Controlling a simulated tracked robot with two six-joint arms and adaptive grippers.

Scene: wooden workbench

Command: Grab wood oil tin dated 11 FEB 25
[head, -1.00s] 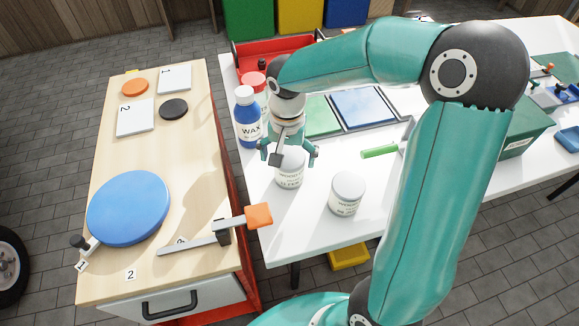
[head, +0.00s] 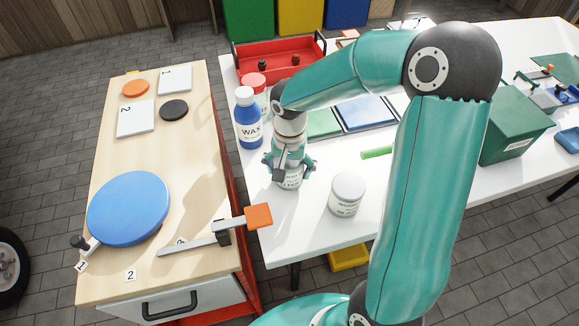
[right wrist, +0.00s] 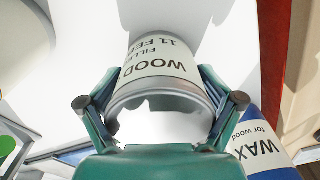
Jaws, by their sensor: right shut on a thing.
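In the right wrist view the fingers of my right gripper (right wrist: 160,100) press on both sides of the tin. A second similar tin (head: 346,195) stands apart to the right; its small print is too small to read. My left gripper is not in view.
A blue WAX bottle (head: 248,118) stands close behind and left of the held tin, with a red-capped container (head: 255,84) behind it. A red tray (head: 279,55) lies farther back.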

